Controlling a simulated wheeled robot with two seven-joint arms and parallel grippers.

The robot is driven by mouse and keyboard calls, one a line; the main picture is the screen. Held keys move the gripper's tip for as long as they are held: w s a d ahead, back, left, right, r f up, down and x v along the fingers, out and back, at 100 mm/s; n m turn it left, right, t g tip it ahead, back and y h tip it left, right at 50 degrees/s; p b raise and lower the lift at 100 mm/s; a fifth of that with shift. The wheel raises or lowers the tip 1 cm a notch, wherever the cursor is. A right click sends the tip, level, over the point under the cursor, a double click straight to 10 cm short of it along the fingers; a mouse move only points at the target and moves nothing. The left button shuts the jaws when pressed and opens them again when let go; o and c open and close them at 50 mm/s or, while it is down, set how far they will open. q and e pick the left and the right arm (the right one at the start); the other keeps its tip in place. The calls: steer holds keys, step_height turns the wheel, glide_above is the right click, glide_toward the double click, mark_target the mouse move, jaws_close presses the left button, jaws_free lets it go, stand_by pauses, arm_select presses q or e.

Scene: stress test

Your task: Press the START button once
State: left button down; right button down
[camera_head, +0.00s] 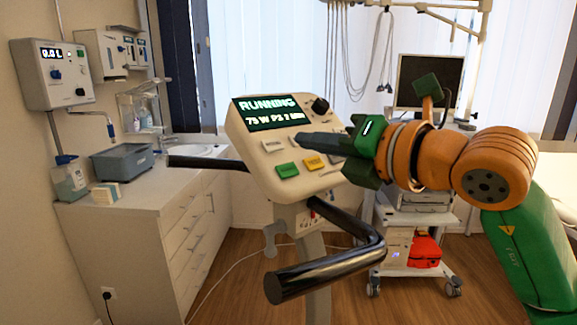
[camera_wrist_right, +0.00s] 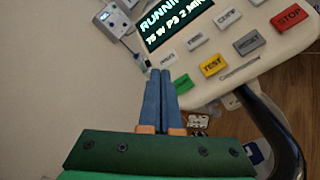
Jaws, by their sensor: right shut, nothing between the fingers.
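The console (camera_head: 250,150) is a cream panel with a dark display (camera_head: 267,112) that reads "RUNNING" and "75 W P3 2 MIN". A green button (camera_head: 288,170) sits at its lower left; its label is not readable, so I take it as START. It also shows in the wrist view (camera_wrist_right: 183,84), just right of the fingertips. My right gripper (camera_head: 301,138) is shut and empty, its fingers over the panel above the green button in the head view. The fingertips (camera_wrist_right: 160,74) are together in the wrist view. I cannot tell whether they touch the panel. My left gripper is not in view.
A yellow TEST button (camera_wrist_right: 213,65) and a red STOP button (camera_wrist_right: 290,17) share the panel with several pale buttons. A knob (camera_head: 320,105) is at the top right. A black handlebar (camera_head: 320,280) curves below. A counter (camera_head: 150,200) stands left.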

steer(key=shift+s+d+r, duration=0.1)
steer(key=shift+r, duration=0.1)
steer(key=s+d+r+p, duration=0.2)
steer(key=s+r, duration=0.1)
steer(key=r, duration=0.2)
steer(key=shift+s+d+r, duration=0.15)
steer(key=shift+d+r, duration=0.1)
steer(key=shift+d, duration=0.15)
stand_by(0.5)
